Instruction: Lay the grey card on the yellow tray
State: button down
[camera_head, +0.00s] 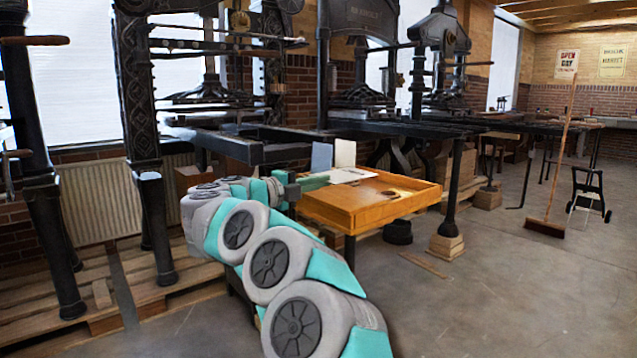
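The yellow tray (346,218) is a shallow, orange-yellow box with a raised rim, at the middle of the head view. A blue-grey card (321,157) stands upright behind the tray's far left side. It looks like the grey card. My gripper (291,187) is at the tray's left end, below and left of this card. It is small and partly hidden by my arm, so I cannot see its fingers clearly or tell whether they touch anything.
A cream card (344,153) stands upright right of the grey one. Dark presses stand behind. A broom (562,150) leans at right. The right floor is mostly clear.

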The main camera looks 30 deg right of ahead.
notch_tip(320, 180, down, 7)
jog(key=b, duration=0.4)
jog(key=shift+r, duration=0.15)
dwell(0.4)
jog(key=c, duration=1)
grip_release()
jog(key=shift+o, duration=0.6)
jog(key=shift+a, duration=0.1)
jog(key=shift+s+a, duration=0.2)
jog(key=shift+a, duration=1.95)
